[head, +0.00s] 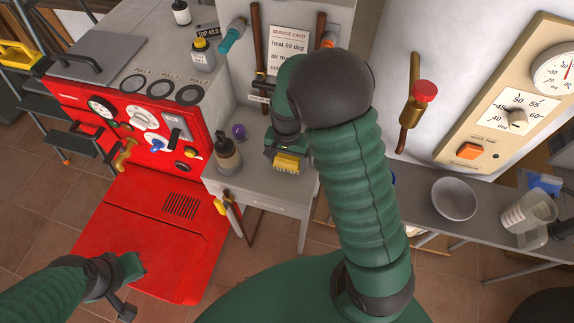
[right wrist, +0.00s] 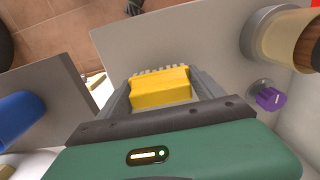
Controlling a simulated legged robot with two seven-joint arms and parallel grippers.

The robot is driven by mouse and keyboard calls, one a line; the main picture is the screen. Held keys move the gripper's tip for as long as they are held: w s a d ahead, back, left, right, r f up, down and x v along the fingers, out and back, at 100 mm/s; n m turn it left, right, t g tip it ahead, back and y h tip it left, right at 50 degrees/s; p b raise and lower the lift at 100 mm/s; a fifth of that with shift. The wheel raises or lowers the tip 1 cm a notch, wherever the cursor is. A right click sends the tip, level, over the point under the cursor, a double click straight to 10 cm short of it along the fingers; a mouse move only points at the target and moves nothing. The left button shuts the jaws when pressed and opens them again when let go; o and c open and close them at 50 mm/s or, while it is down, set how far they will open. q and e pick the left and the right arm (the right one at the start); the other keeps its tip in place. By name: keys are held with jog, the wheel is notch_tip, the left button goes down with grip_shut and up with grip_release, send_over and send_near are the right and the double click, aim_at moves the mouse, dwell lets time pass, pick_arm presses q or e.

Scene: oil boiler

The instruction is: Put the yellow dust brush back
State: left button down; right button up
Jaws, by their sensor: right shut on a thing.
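The yellow dust brush (head: 287,164) is between the fingers of my right gripper (head: 284,153), above the grey side bench (head: 262,176). In the right wrist view the brush (right wrist: 160,90) shows as a yellow block with pale bristles on its far edge. The right gripper (right wrist: 160,84) is shut on it, one finger on each side. Whether the brush touches the bench is hard to tell. My left gripper (head: 128,268) is at the lower left, over the red panel's front edge; its jaw opening is unclear.
A service card (head: 288,52) and upright tools are on the wall behind. The red boiler (head: 150,125) stands left. A bowl (head: 454,198) and a jug (head: 527,215) are on the right shelf.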

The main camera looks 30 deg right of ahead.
jog(key=shift+a+f, duration=0.2)
jog(key=shift+f, duration=0.75)
jog(key=shift+w+a, duration=0.1)
jog(key=shift+a, duration=0.1)
jog(key=shift+d+f, duration=0.1)
jog(key=shift+f, duration=0.1)
jog(key=o, duration=1.2)
jog(key=shift+d, duration=0.1)
jog(key=shift+o, duration=1.2)
jog(key=shift+d, duration=0.1)
pick_arm(q)
jog(key=shift+a+f, duration=0.15)
jog(key=shift+f, duration=0.25)
jog(key=shift+a, duration=0.1)
